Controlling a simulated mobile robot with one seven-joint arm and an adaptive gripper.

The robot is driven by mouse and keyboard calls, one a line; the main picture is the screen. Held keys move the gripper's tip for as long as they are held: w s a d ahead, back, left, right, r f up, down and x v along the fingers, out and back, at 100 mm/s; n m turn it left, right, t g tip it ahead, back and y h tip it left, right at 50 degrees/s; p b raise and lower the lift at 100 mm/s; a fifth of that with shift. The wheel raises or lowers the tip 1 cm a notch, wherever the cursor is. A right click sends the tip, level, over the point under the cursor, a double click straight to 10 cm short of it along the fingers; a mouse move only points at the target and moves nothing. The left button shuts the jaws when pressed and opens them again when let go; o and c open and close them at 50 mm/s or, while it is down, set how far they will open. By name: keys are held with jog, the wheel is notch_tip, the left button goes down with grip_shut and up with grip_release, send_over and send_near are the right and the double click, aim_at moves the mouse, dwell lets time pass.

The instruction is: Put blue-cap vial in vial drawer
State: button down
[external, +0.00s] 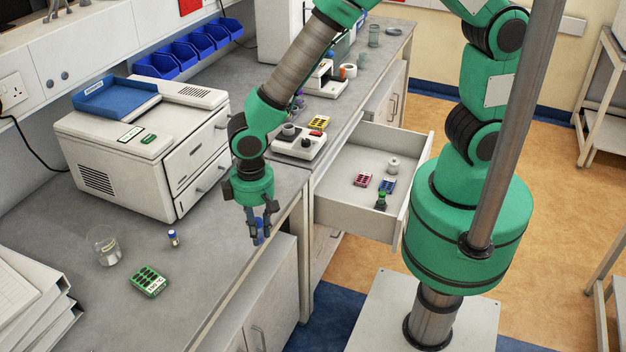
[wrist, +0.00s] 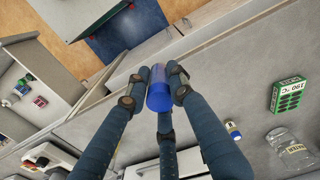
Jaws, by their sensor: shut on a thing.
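My gripper (external: 258,226) is above the front edge of the left bench, pointing down. Its fingers are shut around a blue cylinder (wrist: 159,88), with a darker blue end towards the wrist camera. I cannot tell whether this is the blue-cap vial. A small vial (external: 173,238) with a blue top and pale label stands on the bench, left of and apart from my gripper; it also shows in the wrist view (wrist: 232,130). The open drawer (external: 338,186) is right of my gripper. It holds a pink rack, a blue rack, a white jar and a dark green-topped bottle.
A glass beaker (external: 107,250) and a green rack (external: 149,281) stand on the left bench. A white machine (external: 150,145) with a blue tray on top is behind them. A white scale-like device (external: 299,142) sits on the bench behind the drawer. The drawer's near-left floor is clear.

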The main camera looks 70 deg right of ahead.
aim_at(258, 218)
jog(key=shift+r, duration=0.1)
dwell(0.4)
